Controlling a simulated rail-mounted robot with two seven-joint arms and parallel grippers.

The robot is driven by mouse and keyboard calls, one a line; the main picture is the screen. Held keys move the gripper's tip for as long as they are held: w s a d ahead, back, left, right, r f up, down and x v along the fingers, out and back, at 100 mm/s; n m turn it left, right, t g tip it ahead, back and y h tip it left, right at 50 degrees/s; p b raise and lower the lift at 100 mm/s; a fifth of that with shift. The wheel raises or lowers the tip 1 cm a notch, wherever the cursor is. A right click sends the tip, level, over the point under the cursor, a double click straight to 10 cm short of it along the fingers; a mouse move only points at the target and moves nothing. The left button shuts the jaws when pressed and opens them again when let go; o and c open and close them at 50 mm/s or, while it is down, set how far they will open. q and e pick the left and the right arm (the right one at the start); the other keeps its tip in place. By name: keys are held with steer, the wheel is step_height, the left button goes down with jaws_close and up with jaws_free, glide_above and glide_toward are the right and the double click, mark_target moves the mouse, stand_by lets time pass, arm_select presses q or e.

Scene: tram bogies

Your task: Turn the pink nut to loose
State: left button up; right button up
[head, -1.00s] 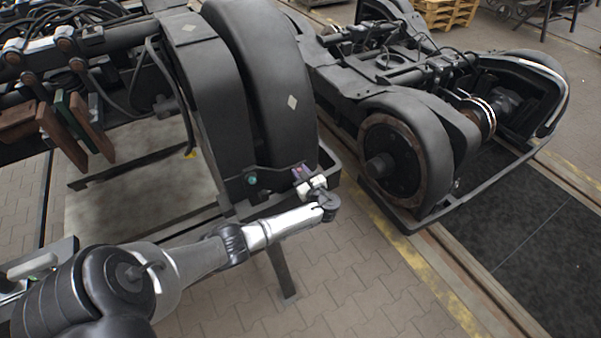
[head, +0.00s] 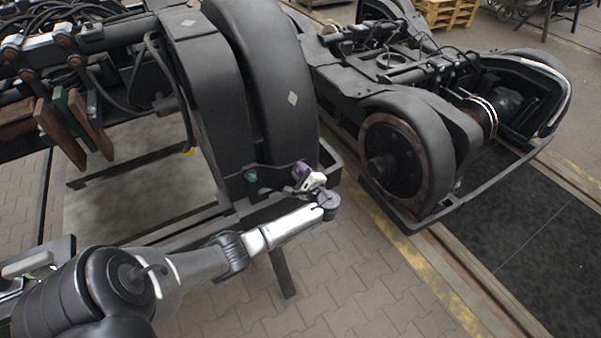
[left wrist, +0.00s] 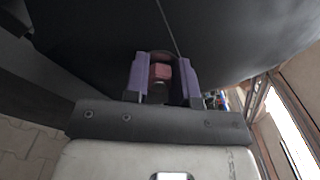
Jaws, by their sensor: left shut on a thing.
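The pink nut (left wrist: 160,72) shows in the left wrist view as a small reddish-pink block on the dark lower side of the bogie's wheel cover. My left gripper (left wrist: 162,78) has its two purple fingers on either side of the nut and is shut on it. In the head view my left gripper (head: 303,174) reaches the lower right corner of the near bogie's cover (head: 222,110). The nut is hidden by the fingers there. My right gripper is not in view.
A teal nut (head: 251,176) sits on the same cover, left of my gripper. A second bogie (head: 440,140) stands to the right, past a strip of paved floor with a yellow line. A wooden pallet (head: 447,13) lies at the back. Paved floor in front is clear.

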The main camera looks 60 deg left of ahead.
arm_select(q)
steer(key=n, duration=0.1)
steer(key=n+b, duration=0.2)
steer(key=shift+f+n, duration=0.25)
steer(key=shift+n, duration=0.15)
steer(key=n+b, duration=0.3)
steer(key=shift+f+n, duration=0.1)
steer(key=shift+n, duration=0.2)
steer(key=n+b, duration=1.1)
steer(key=b, duration=0.2)
steer(key=shift+f+b, duration=0.15)
steer(key=shift+b, duration=0.15)
steer(key=shift+w+r+n+b, duration=0.1)
steer(key=shift+r+n+b, duration=0.15)
steer(key=shift+n+b, duration=1.1)
steer(key=o, duration=0.9)
